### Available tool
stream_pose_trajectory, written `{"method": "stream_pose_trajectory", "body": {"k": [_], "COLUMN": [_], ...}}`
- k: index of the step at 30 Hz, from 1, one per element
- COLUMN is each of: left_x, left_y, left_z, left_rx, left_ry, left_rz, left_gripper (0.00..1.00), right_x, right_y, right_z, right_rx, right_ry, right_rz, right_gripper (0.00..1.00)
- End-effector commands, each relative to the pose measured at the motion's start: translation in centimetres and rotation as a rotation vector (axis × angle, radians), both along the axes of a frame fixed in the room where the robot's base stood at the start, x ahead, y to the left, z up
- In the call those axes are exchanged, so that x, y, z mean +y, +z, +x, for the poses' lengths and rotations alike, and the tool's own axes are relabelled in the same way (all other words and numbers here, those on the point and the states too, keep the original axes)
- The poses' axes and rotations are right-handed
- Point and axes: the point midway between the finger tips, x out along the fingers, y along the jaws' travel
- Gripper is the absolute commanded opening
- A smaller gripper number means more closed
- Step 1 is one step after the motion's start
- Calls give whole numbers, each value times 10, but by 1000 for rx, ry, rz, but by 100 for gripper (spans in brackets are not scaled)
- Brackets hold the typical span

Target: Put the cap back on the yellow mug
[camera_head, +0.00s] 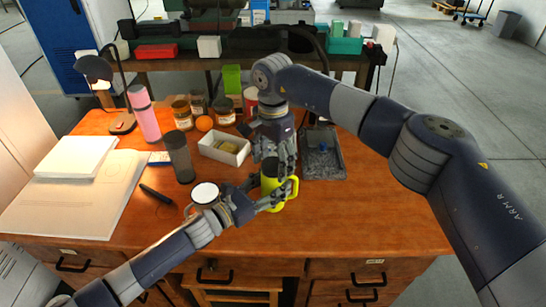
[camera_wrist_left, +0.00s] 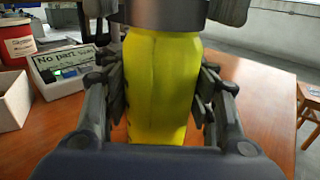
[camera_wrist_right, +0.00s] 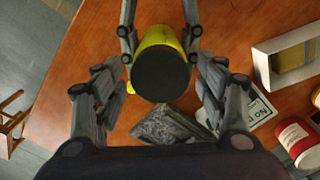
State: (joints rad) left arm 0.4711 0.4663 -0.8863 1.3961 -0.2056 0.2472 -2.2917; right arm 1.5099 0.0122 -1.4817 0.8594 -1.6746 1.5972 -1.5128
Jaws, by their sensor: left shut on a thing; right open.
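The yellow mug (camera_head: 271,184) stands near the middle of the wooden desk; its yellow body also fills the left wrist view (camera_wrist_left: 162,95). The dark grey cap (camera_wrist_right: 160,78) sits at the top of the mug and appears seated on it; its lower edge shows in the left wrist view (camera_wrist_left: 163,14). My left gripper (camera_head: 270,197) is shut on the mug's body from the side. My right gripper (camera_head: 279,165) comes from above and is open, its fingers on either side of the cap. In the right wrist view I cannot tell if they touch it.
A dark speckled tray (camera_head: 322,165) lies just right of the mug. A white open box (camera_head: 224,148), a grey tumbler (camera_head: 180,158) and a white-topped cup (camera_head: 205,194) stand to the left. Jars and a pink bottle (camera_head: 144,114) are further back. The desk's front right is clear.

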Motion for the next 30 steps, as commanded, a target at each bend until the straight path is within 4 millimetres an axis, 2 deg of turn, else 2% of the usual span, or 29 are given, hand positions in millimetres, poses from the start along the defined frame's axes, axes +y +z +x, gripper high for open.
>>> {"method": "stream_pose_trajectory", "body": {"k": [2, 3, 6, 9, 14, 17, 30], "left_x": [0, 0, 0, 0, 0, 0, 0], "left_y": [0, 0, 0, 0, 0, 0, 0], "left_z": [0, 0, 0, 0, 0, 0, 0], "left_rx": [-1, -1, -1, -1, -1, -1, -1], "left_ry": [0, 0, 0, 0, 0, 0, 0], "left_rz": [-1, -1, -1, -1, -1, -1, -1], "left_gripper": [0, 0, 0, 0, 0, 0, 0], "right_x": [0, 0, 0, 0, 0, 0, 0], "right_y": [0, 0, 0, 0, 0, 0, -1], "right_z": [0, 0, 0, 0, 0, 0, 0], "right_rx": [0, 0, 1, 1, 1, 0, 2], "right_ry": [0, 0, -1, -1, -20, -110, -922], "right_rz": [0, 0, -1, -1, -1, -1, -2], "right_gripper": [66, 61, 39, 20, 20, 20, 20]}}
